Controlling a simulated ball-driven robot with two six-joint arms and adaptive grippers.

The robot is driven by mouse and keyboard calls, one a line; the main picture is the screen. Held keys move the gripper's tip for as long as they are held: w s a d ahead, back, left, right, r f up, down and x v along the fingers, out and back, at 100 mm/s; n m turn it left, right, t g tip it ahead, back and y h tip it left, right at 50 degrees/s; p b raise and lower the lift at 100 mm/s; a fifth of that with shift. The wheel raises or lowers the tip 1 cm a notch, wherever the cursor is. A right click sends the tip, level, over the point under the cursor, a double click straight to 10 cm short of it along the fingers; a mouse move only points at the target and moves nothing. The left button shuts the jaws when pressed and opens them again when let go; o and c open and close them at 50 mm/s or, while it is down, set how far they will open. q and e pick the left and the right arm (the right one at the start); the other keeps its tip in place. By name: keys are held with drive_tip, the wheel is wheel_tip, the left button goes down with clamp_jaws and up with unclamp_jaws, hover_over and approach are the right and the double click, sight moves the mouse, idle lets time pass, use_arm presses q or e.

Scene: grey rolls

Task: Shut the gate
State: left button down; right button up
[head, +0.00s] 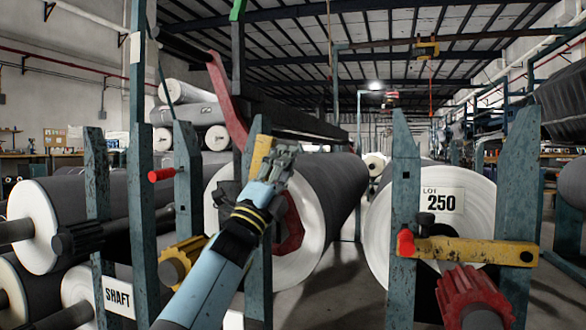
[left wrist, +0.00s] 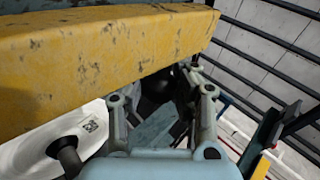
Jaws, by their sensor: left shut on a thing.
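A yellow gate bar (head: 262,153) stands raised, nearly upright, on the stand around the middle grey roll (head: 335,190). My left gripper (head: 284,160) is at the bar and shut on it. In the left wrist view, the worn yellow bar (left wrist: 110,55) crosses close above my left fingers (left wrist: 165,100). The exact contact between the fingers and the gate is partly hidden. My left arm covers part of the stand post and the roll's white end. My right gripper is not in view.
At right, another yellow bar (head: 465,251) lies level across two teal posts, before a roll labelled LOT 250 (head: 442,203). A red arm (head: 226,105) slants above the middle roll. Teal posts and a SHAFT sign (head: 118,297) stand at left.

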sight(266, 155)
use_arm(q)
drive_tip(key=a+n+t+y, duration=0.1)
drive_tip(key=n+y, duration=0.1)
drive_tip(key=w+a+n+t+y, duration=0.1)
drive_tip(key=n+y, duration=0.1)
drive_tip(key=a+r+n+t+y, duration=0.1)
drive_tip(key=a+n+y, duration=0.1)
drive_tip(key=n, duration=0.1)
drive_tip(key=shift+w+t, duration=0.15)
drive_tip(key=shift+t, duration=0.15)
drive_tip(key=c, duration=1.6)
unclamp_jaws()
drive_tip(key=o, duration=0.6)
drive_tip(key=shift+a+r, duration=0.15)
drive_tip(key=shift+r, duration=0.1)
drive_tip(key=v, duration=1.2)
